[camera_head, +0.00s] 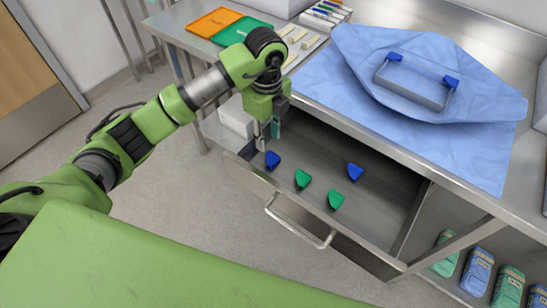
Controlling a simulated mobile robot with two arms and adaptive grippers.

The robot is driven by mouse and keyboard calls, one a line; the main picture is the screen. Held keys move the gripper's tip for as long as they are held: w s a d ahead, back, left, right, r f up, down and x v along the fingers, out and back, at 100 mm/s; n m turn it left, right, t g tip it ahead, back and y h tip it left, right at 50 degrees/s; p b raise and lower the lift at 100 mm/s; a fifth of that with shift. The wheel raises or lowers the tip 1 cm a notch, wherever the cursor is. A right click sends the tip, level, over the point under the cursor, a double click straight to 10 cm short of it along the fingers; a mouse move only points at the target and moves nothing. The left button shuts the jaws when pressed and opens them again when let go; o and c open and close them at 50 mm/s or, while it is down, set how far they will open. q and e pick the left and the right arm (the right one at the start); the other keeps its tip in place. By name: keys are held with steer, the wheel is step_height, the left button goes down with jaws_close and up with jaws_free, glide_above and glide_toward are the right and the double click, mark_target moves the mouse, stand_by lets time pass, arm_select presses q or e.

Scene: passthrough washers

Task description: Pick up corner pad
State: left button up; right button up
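Small corner pads lie apart in the open drawer (330,238). A blue pad (273,160) is at its left end, and another blue pad (355,172) is farther right. Two green pads, one left (303,179) and one right (336,200), lie nearer the drawer front. My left gripper (267,143) points down over the drawer's left end, close above the left blue pad. Its fingers are small and seen edge-on, so their opening is unclear. I see no pad lifted. My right gripper is out of view.
A metal tray (412,90) with blue pieces at two corners sits on blue wrap (340,75) on the steel counter. Orange (214,21) and green (240,31) mats lie at the back left.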

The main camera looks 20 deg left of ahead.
mark_target(270, 152)
arm_select(q)
steer(key=shift+s+d+f+p, duration=0.1)
steer(key=shift+f+p, duration=0.05)
steer(key=shift+f, duration=0.75)
steer(key=shift+d+f+p, duration=0.15)
steer(key=shift+f+p, duration=0.05)
steer(key=shift+f, duration=0.7)
steer(key=shift+s+d+f+p, duration=0.1)
steer(key=shift+f+p, duration=0.05)
steer(key=shift+f, duration=0.75)
steer(key=c, duration=0.9)
